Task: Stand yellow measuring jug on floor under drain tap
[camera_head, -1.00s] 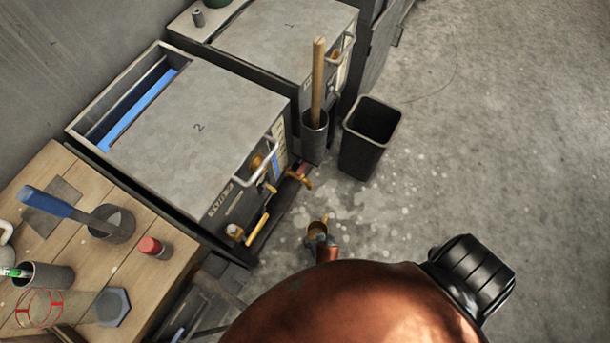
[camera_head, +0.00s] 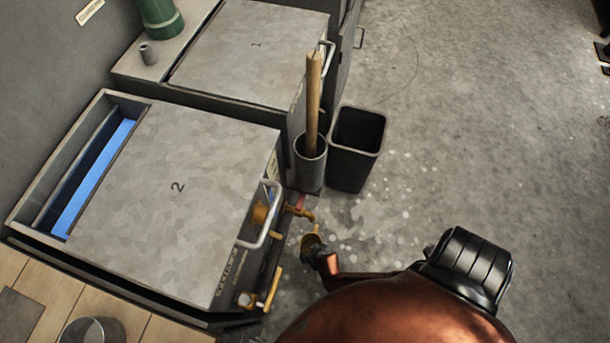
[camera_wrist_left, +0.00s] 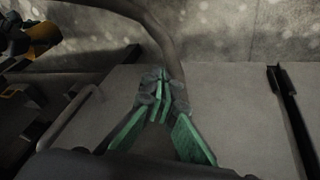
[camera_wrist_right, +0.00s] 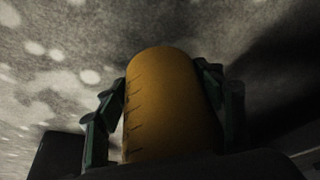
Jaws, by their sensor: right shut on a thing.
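The yellow measuring jug (camera_head: 311,243) is held over the floor, just in front of the brass drain tap (camera_head: 301,212) with a red part behind it. The jug appears slightly below the tap in the head view; its height above the floor is unclear. My right gripper (camera_head: 320,256) is shut on the jug. In the right wrist view the jug (camera_wrist_right: 172,105) stands between the two fingers, graduation marks showing. My left gripper (camera_wrist_left: 165,90) is out of the head view; in its wrist view its green-padded fingers meet at the tips, with nothing seen between them.
The machine marked 2 (camera_head: 190,190) has a handle (camera_head: 266,220) and a yellow-handled fitting (camera_head: 272,290) at its front. A grey cylinder (camera_head: 310,165) with a wooden handle and a black bin (camera_head: 356,150) stand beyond the tap.

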